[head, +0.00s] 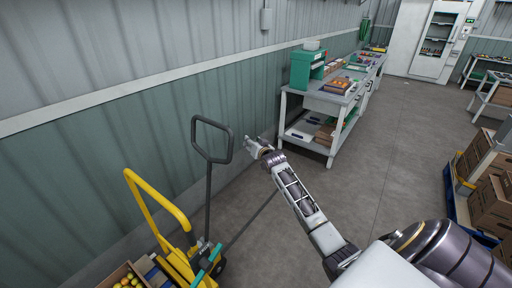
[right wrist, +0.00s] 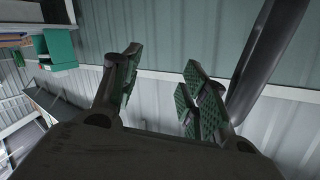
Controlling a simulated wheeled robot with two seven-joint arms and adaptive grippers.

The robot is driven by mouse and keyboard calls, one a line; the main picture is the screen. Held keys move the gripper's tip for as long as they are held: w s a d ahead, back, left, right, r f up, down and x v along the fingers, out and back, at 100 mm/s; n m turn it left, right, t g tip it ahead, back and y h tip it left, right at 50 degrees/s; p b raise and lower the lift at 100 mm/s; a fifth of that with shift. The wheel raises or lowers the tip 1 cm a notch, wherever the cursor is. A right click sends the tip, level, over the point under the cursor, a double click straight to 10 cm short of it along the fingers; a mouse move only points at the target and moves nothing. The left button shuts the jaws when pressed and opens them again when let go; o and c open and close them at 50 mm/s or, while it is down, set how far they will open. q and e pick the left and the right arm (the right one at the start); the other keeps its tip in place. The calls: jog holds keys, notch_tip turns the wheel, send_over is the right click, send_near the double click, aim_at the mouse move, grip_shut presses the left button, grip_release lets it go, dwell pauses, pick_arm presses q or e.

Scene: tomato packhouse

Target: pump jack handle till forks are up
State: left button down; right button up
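The jack handle is a dark upright bar with a closed loop (head: 231,146) at its top, in the lower left of the head view. It rises from a yellow jack (head: 178,262) beside the wall. My right gripper (head: 257,143) is just right of the loop, apparently apart from it. In the right wrist view my right gripper (right wrist: 160,80) is open, with nothing between its green-padded fingers. A dark bar of the handle (right wrist: 268,60) passes outside the right-hand finger. The forks are not clearly visible. My left gripper is not in view.
A crate of tomatoes (head: 125,276) sits by the jack at the bottom left. A workbench (head: 325,102) with a green box (head: 305,68) stands along the wall ahead. Cardboard boxes (head: 490,205) on a blue pallet (head: 457,205) stand at the right. The middle floor is clear.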

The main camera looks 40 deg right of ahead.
jog(key=shift+v, duration=2.05)
jog(key=shift+a, duration=0.15)
